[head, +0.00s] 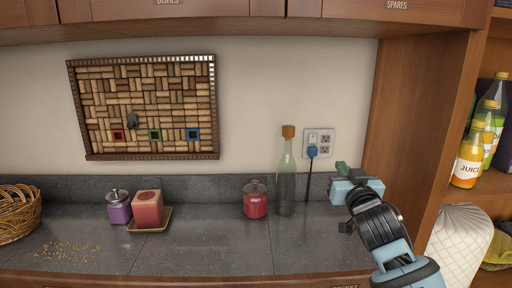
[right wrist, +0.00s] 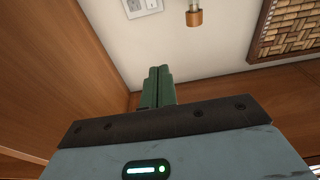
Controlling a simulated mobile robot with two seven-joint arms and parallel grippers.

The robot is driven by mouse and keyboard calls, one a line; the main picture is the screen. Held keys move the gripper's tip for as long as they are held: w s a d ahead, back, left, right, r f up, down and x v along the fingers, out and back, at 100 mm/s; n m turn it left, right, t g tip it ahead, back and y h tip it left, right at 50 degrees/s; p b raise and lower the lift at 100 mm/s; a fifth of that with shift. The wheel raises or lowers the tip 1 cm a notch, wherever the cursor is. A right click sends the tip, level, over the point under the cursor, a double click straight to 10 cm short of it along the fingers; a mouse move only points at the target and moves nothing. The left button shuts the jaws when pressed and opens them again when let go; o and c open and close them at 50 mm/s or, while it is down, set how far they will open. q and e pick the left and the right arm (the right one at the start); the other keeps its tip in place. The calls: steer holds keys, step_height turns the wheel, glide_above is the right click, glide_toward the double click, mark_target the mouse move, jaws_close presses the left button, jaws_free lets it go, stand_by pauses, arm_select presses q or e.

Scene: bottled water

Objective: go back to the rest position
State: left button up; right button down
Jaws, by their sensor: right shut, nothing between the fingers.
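My right gripper (head: 342,168) is at the right of the head view, above the right end of the counter. In the right wrist view its green fingers (right wrist: 157,88) are together with nothing between them. A clear glass bottle (head: 286,180) with a brown stopper stands upright on the counter, left of the gripper and apart from it. Its brown stopper (right wrist: 194,17) shows at the top of the right wrist view. My left gripper is in neither view.
The grey counter (head: 215,250) holds a red jar (head: 255,202), a pink candle (head: 148,208) on a tray, a purple jar (head: 119,208) and a wicker basket (head: 18,212). A wooden side panel (head: 415,120) stands right of the gripper. Juice bottles (head: 467,160) sit on the shelf beyond.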

steer(key=s+f+g, duration=0.2)
steer(key=s+f, duration=0.3)
steer(key=f, duration=0.6)
steer(key=s+a+f+n+g+y, duration=0.15)
steer(key=s+f, duration=0.35)
steer(key=f, duration=0.6)
steer(key=s+f+g, duration=0.2)
steer(key=s+f, duration=0.4)
steer(key=f, duration=0.5)
steer(key=s+f+g, duration=0.2)
steer(key=s+f, duration=0.6)
steer(key=s, duration=0.5)
steer(key=s+f+g, duration=0.2)
steer(key=s+f, duration=0.5)
steer(key=s, duration=0.7)
steer(key=shift+d+f, duration=0.3)
steer(key=shift+f, duration=0.1)
steer(key=shift+a+g, duration=0.1)
steer(key=shift+g, duration=0.15)
